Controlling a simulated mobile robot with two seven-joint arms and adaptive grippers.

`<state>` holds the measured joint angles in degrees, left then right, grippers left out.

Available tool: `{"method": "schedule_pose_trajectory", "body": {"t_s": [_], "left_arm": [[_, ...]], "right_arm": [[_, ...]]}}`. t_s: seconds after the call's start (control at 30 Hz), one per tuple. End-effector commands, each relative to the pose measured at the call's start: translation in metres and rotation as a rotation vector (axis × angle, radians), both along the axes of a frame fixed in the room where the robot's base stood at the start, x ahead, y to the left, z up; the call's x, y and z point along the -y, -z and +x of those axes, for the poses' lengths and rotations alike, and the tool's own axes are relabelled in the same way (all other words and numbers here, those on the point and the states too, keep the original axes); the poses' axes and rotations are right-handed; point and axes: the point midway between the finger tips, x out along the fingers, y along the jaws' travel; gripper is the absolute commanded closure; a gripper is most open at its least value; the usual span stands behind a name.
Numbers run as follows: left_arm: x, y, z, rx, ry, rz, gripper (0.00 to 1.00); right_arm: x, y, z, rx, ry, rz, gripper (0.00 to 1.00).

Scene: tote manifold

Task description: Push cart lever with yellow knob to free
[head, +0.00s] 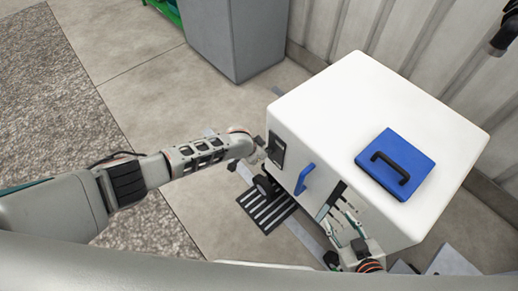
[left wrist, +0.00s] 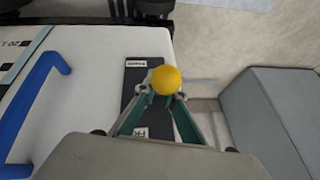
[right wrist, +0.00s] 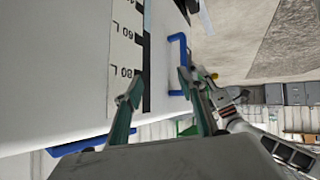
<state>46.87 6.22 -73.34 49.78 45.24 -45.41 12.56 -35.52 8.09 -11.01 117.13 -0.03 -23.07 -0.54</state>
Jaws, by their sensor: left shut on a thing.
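The yellow knob (left wrist: 166,79) shows in the left wrist view, in front of a black plate (left wrist: 131,82) on the white cart's side. The plate has a small white label near each end; one is partly covered and seems to start with "FR". My left gripper (left wrist: 164,97) is shut on the yellow knob. In the head view the black plate (head: 277,150) is at the cart's left corner; the knob is hidden there. The knob also shows small in the right wrist view (right wrist: 214,76). My right gripper (right wrist: 160,88) is open and empty beside the cart's level scale.
The white cart (head: 345,95) has a blue lid (head: 396,163) on top and a blue side handle (head: 305,178). A black striped floor grate (head: 266,209) lies beside its wheel. A grey cabinet (head: 238,40) stands behind. The floor to the left is clear.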

Motion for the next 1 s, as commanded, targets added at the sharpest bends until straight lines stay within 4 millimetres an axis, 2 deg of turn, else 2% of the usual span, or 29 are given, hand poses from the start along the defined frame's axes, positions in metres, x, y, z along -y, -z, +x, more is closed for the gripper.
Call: {"method": "schedule_pose_trajectory", "body": {"t_s": [0.3, 0.83, 0.9, 0.93, 1.0], "left_arm": [[-0.0002, -0.0030, -0.0034, -0.086, -0.002, 0.090, 1.00], [-0.0006, -0.0025, -0.0045, -0.104, -0.001, 0.108, 1.00], [-0.0006, -0.0027, -0.0044, -0.104, -0.001, 0.108, 0.77], [-0.0004, -0.0028, -0.0043, -0.103, -0.001, 0.108, 0.73], [0.0000, -0.0033, -0.0040, -0.103, -0.001, 0.107, 0.73]], "right_arm": [[-0.0013, -0.0033, 0.0000, 0.001, 0.001, 0.006, 0.60], [-0.0015, -0.0038, 0.0003, 0.002, 0.002, 0.008, 0.60], [-0.0016, -0.0037, 0.0003, 0.002, 0.002, 0.008, 0.60], [-0.0016, -0.0037, 0.0003, 0.002, 0.002, 0.008, 0.60], [-0.0016, -0.0036, 0.0002, 0.002, 0.002, 0.008, 0.60]]}}
